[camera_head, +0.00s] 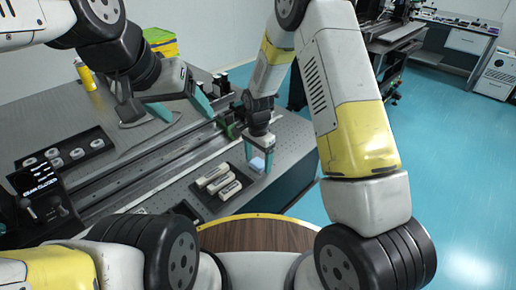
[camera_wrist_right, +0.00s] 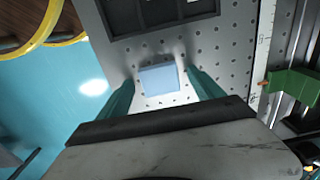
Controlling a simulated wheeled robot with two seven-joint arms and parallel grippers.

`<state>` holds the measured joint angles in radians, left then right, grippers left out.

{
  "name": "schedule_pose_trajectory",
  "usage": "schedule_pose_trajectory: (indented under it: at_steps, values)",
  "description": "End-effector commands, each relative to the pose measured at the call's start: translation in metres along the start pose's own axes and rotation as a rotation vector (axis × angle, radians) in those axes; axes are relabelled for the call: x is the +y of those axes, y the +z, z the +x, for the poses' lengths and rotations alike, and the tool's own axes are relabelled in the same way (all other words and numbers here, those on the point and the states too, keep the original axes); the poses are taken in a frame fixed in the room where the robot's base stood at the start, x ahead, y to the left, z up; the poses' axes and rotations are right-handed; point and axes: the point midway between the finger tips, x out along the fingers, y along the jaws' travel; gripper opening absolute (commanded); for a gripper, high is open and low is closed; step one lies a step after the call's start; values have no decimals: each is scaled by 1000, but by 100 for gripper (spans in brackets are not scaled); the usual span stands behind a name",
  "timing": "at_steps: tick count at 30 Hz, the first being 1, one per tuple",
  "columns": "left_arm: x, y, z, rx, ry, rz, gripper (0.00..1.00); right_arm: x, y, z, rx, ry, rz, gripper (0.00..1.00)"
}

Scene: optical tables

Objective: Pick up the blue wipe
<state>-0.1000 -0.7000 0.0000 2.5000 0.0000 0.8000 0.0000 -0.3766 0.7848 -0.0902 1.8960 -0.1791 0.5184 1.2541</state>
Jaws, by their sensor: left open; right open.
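The blue wipe (camera_head: 257,164) is a small light-blue block on the perforated optical table near its front right edge. In the right wrist view the wipe (camera_wrist_right: 159,78) lies between the two teal fingers. My right gripper (camera_head: 259,158) is open and points down over the wipe; in the right wrist view its fingertips (camera_wrist_right: 157,82) are on either side of it, with a gap on each side. Whether the fingers touch the table cannot be told. My left gripper (camera_head: 180,110) is open and empty over the left part of the table, away from the wipe.
A dark tray (camera_head: 207,200) with several pale blocks lies just left of the wipe. A long rail (camera_head: 150,160) crosses the table. A black holder (camera_head: 62,158) with round parts, a yellow can (camera_head: 86,76) and yellow-green boxes (camera_head: 160,42) stand further left and back.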

Motion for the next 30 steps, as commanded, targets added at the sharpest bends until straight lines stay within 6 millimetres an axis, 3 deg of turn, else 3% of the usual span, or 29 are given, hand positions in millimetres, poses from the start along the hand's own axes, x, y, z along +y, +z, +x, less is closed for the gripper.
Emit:
schedule_pose_trajectory:
  at_steps: [2, 9, 12, 23, 30]
  values:
    - [0, 0, 0, 0, 0, 0, 71, 0, 0, 0, 0, 0, 0, 74]
    - [0, 0, 0, 0, 0, 0, 71, 0, 0, 0, 0, 0, 0, 27]
    - [0, 0, 0, 0, 0, 0, 71, 0, 0, -1, 0, 0, -1, 13]
    - [0, 0, 0, 0, 0, 0, 71, -1, 0, -7, 1, -2, -1, 12]
    - [0, 0, 0, 0, 0, 0, 71, -1, 0, -38, 2, -3, 1, 12]
